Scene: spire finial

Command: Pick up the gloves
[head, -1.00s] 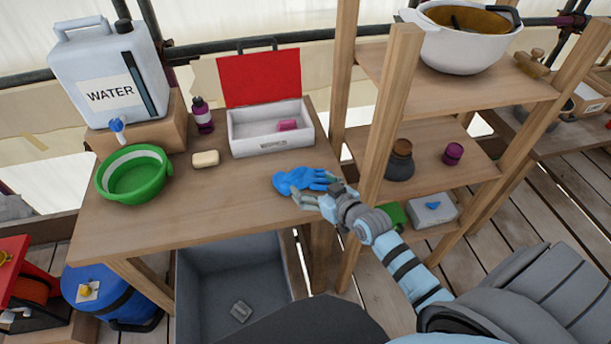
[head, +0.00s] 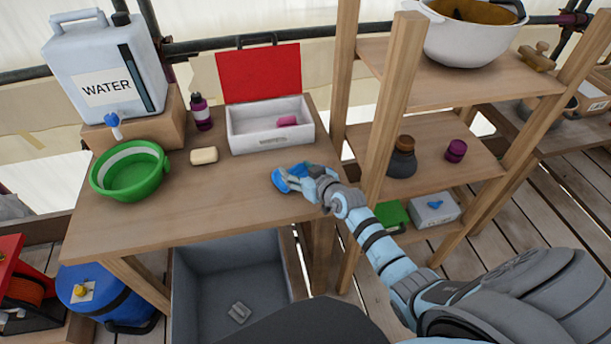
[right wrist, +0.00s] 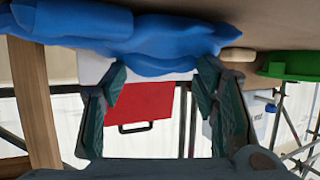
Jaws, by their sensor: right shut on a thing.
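The blue gloves (head: 284,182) are at the right part of the wooden table's top (head: 225,205), in front of the white box. My right gripper (head: 303,174) reaches in from the right and is shut on the gloves, covering part of them. In the right wrist view, which looks upside down, the gloves (right wrist: 150,45) lie across the fingertips of the gripper (right wrist: 160,78). Whether the gloves touch the table is hard to tell. My left gripper is not in view.
An open white box with a red lid (head: 260,75) stands behind the gloves. A soap bar (head: 204,156), green basin (head: 130,172), purple bottle (head: 201,112) and water container (head: 105,70) are to the left. A shelf post (head: 390,110) rises close on the right.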

